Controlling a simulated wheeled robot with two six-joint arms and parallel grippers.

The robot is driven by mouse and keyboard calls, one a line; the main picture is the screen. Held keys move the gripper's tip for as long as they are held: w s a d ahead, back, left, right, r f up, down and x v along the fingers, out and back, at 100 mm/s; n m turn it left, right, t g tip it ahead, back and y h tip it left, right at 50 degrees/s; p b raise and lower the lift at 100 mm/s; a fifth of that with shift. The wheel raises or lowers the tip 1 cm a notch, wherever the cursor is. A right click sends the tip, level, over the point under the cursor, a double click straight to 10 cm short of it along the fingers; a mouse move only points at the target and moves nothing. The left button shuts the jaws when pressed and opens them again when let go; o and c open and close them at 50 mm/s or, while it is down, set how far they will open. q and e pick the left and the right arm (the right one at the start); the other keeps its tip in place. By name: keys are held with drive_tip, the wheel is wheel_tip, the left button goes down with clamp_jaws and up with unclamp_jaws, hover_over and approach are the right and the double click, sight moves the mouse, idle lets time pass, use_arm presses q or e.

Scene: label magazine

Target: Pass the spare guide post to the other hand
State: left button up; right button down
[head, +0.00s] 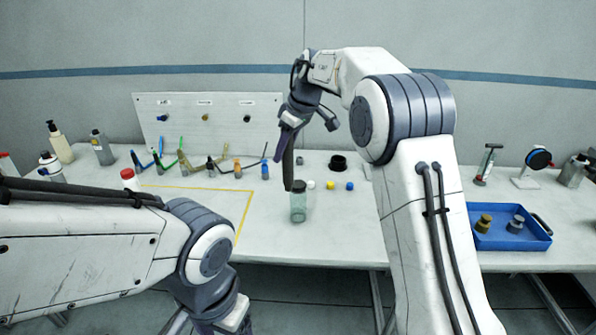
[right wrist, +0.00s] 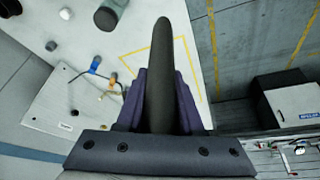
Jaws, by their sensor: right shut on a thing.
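The spare guide post (head: 288,165) is a long dark rod, held in my right gripper (head: 290,135). It hangs nearly upright in the head view, its lower end showing beside the dark lid of a translucent jar. In the right wrist view the post (right wrist: 162,75) stands between the two purple fingers (right wrist: 160,105), which are closed on it, and its rounded end points away from the palm. My left gripper (head: 225,318) is low at the bottom edge of the head view, apart from the post. Its fingers are cut off by the frame.
The translucent jar (head: 298,207) stands near the table's front edge. Small caps (head: 330,185) and a black ring (head: 338,163) lie right of it. Several small tools (head: 238,168) stand before a white panel (head: 205,118). A blue tray (head: 510,238) sits at the right.

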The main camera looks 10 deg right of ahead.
use_arm(q)
drive_tip(key=w+d+r+n+t+y, duration=0.1)
drive_tip(key=w+d+n+t+y, duration=0.15)
drive_tip(key=w, duration=0.55)
drive_tip(key=w+d+r+n+t+y, duration=0.1)
drive_tip(key=w+d+n+t, duration=0.15)
drive_tip(key=w, duration=0.65)
drive_tip(key=w+d+r+n+t, duration=0.4)
drive_tip(key=w+d+t, duration=0.3)
drive_tip(key=w+d, duration=0.65)
drive_tip(key=x, duration=1.1)
drive_tip(key=shift+w, duration=0.4)
drive_tip(key=shift+a+f, duration=0.1)
drive_tip(key=shift+f, duration=0.05)
clamp_jaws()
use_arm(e)
drive_tip(key=shift+c, duration=2.3)
unclamp_jaws()
